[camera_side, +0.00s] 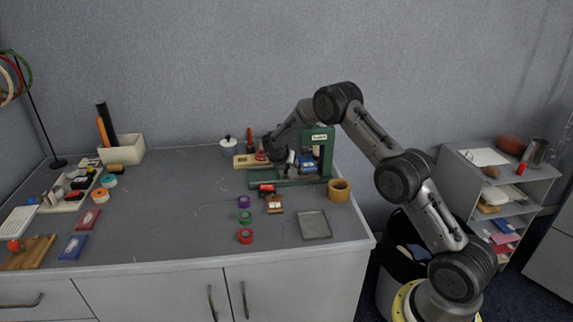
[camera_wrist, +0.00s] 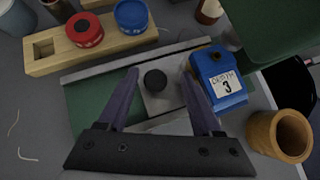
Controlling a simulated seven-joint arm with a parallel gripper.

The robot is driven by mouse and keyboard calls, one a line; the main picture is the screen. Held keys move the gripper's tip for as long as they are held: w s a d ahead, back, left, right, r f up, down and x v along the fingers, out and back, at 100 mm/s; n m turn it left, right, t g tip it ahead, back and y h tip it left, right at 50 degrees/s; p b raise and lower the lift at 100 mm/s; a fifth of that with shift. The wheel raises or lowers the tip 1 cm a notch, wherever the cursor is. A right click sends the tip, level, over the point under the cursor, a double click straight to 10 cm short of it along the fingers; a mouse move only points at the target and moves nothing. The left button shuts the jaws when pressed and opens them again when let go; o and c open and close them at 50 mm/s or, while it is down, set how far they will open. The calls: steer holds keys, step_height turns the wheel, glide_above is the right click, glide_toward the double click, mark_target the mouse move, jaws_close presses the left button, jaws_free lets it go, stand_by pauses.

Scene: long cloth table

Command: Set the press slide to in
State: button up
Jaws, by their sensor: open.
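The green press (camera_side: 320,145) stands at the table's right back. Its green base also shows in the wrist view (camera_wrist: 86,103), with a pale metal slide carrying a round black knob (camera_wrist: 155,80). My gripper (camera_wrist: 162,76) is open above the base, with one finger on each side of the knob. I cannot tell whether the fingers touch it. In the side view my gripper (camera_side: 286,160) is over the press base, and my wrist partly hides the area. A blue block with a white label reading 3 (camera_wrist: 218,77) is just right of the right finger.
A wooden rack (camera_wrist: 57,51) holds a red roll (camera_wrist: 84,29) and a blue roll (camera_wrist: 131,15) behind the base. A wooden cup (camera_wrist: 279,135) stands at the right. Several tape rolls and a grey tray (camera_side: 314,225) lie in front. The table's middle left is mostly clear.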

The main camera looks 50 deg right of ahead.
steer(key=v, duration=1.3)
steer(key=shift+s+a+r, duration=0.15)
steer(key=shift+a+r, duration=0.05)
steer(key=shift+r, duration=0.15)
